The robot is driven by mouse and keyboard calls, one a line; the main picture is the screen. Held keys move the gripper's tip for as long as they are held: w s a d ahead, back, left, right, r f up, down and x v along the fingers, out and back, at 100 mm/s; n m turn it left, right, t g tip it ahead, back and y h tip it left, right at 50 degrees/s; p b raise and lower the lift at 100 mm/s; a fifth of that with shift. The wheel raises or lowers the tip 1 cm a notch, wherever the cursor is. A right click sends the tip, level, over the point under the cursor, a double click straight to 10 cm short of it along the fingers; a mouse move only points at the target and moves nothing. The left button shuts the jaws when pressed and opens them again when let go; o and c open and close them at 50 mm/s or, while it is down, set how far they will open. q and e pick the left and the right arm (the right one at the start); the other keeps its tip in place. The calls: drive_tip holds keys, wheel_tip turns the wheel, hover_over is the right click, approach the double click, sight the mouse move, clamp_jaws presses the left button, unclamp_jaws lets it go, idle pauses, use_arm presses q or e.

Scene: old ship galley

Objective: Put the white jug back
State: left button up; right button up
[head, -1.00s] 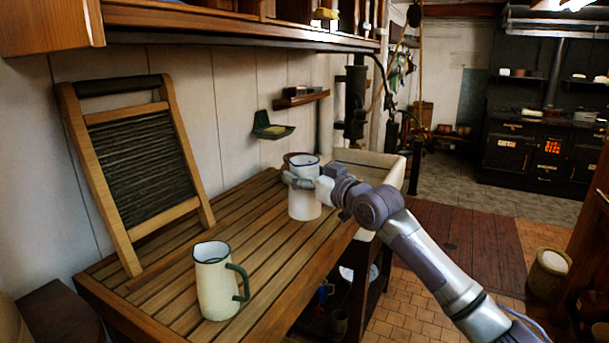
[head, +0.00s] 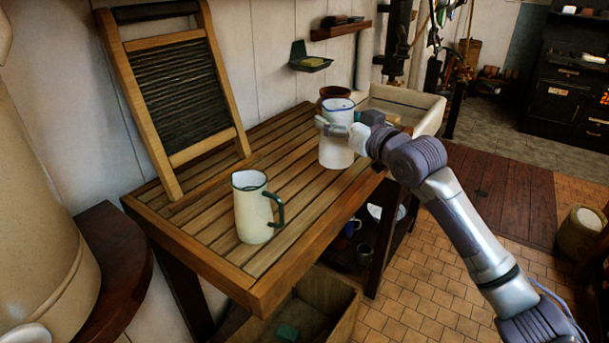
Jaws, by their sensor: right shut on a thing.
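The white jug (head: 336,150) with a blue rim stands upright at the far end of the slatted wooden table (head: 215,195); I cannot tell whether its base touches the slats. My right gripper (head: 328,128) is shut on it near the top, with the arm reaching in from the right. A cream jug (head: 252,210) with a green rim and handle stands apart from it, nearer to me on the same table. My left gripper is not in view.
A washboard (head: 180,95) leans on the wall at the table's back. A brown pot (head: 333,95) and a pale sink (head: 405,105) are behind the white jug. A wooden crate (head: 345,320) is below. The slats between the two jugs are clear.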

sight(338, 121)
drive_tip(key=shift+m+t+h, duration=0.4)
drive_tip(key=shift+m+h, duration=0.1)
drive_tip(key=s, duration=0.2)
drive_tip(key=s+p, duration=0.1)
drive_tip(key=s, duration=0.1)
drive_tip(key=s+d+r, duration=0.1)
drive_tip(key=shift+s, duration=0.4)
drive_tip(key=w+a+f+p, duration=0.4)
drive_tip(key=w+a+f, duration=0.1)
drive_tip(key=a+f, duration=0.5)
drive_tip(key=shift+w+f, duration=0.35)
drive_tip(key=shift+f, duration=0.15)
drive_tip(key=shift+f, duration=0.2)
drive_tip(key=o, duration=1.7)
drive_tip(key=shift+d, duration=0.1)
